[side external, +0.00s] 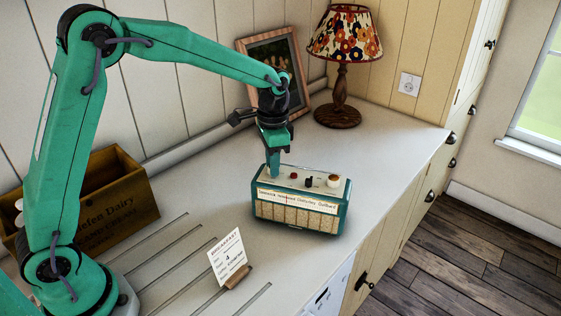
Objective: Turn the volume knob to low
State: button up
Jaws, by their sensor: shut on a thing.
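A teal radio (297,207) with a cream dial strip and a tan front grille stands upright on the worktop. My gripper (274,172) points down at the left end of the radio's top. It is shut on a knob there, which the fingers hide. A small red control (294,175) and a black control (309,182) sit in the middle of the top. A cream and orange knob (333,181) is at the right end. I cannot read any volume marking or the angle of the held knob.
A breakfast card (228,256) in a wooden holder stands in front of the radio. A wooden crate (105,205) is at left. A flowered lamp (342,80) and a picture frame (275,58) stand behind. The worktop (385,140) is clear to the right.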

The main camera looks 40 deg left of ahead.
jog(key=n, duration=0.3)
jog(key=shift+n, duration=0.4)
jog(key=n, duration=0.4)
jog(key=shift+n, duration=0.3)
jog(key=n, duration=0.3)
jog(key=shift+n+t, duration=0.3)
jog(key=shift+n, duration=2)
